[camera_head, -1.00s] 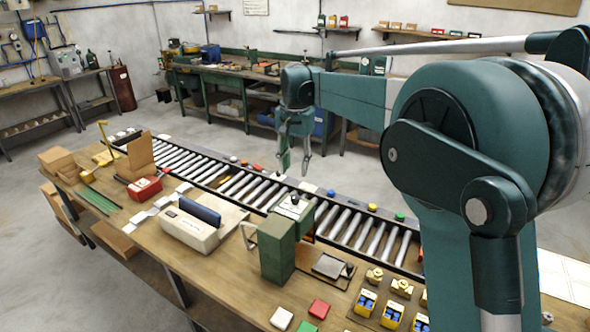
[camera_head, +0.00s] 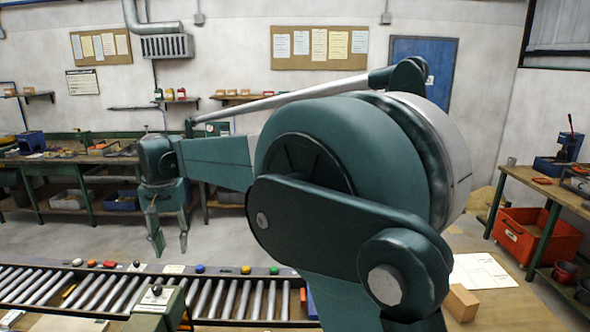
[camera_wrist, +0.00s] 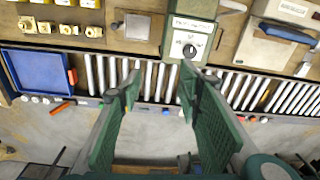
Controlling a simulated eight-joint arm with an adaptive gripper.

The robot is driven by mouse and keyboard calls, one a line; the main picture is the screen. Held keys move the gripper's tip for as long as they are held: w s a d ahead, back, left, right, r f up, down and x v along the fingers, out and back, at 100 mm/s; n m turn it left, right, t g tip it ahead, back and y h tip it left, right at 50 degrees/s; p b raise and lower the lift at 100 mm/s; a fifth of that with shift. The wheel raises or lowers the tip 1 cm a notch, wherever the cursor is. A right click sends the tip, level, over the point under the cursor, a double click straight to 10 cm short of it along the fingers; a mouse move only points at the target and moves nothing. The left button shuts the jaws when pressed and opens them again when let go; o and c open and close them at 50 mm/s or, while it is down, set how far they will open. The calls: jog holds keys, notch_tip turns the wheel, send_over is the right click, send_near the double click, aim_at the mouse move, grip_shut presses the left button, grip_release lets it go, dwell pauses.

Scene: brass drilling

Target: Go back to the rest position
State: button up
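My gripper (camera_head: 168,240) hangs at the end of my raised arm in the head view, left of the large green joint, above and beyond the roller conveyor (camera_head: 240,298). Its two fingers point down and stand apart with nothing between them. In the wrist view my gripper (camera_wrist: 155,95) also shows open and empty, over the floor and the conveyor edge. A green machine box (camera_wrist: 190,35) with a dark knob lies beyond the fingertips in that view; the box top (camera_head: 150,308) shows at the bottom of the head view. The gripper touches nothing that I can see.
A blue tray (camera_wrist: 40,80) lies at the left in the wrist view, near brass fittings (camera_wrist: 45,28) on the bench. In the head view, a cardboard block (camera_head: 461,303) sits at lower right, and a red crate (camera_head: 535,238) stands under a side bench. Open floor lies beyond the conveyor.

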jog(key=s+d+r+t+b, duration=0.1)
jog(key=s+d, duration=0.2)
jog(key=d, duration=0.9)
jog(key=s+d+r+t+y+b, duration=0.1)
jog(key=s+d+r, duration=0.15)
jog(key=d, duration=0.95)
jog(key=s+d+r+t+b, duration=0.1)
jog(key=s+d, duration=0.2)
jog(key=d, duration=0.9)
jog(key=s+d+f+t+b, duration=0.1)
jog(key=s+d+f+t, duration=0.1)
jog(key=s+d+f, duration=0.5)
jog(key=s+d+f+m+t+h+b, duration=0.1)
jog(key=s+d+f, duration=0.7)
jog(key=s+d, duration=0.7)
jog(key=shift+d+t, duration=0.4)
jog(key=shift+d, duration=0.2)
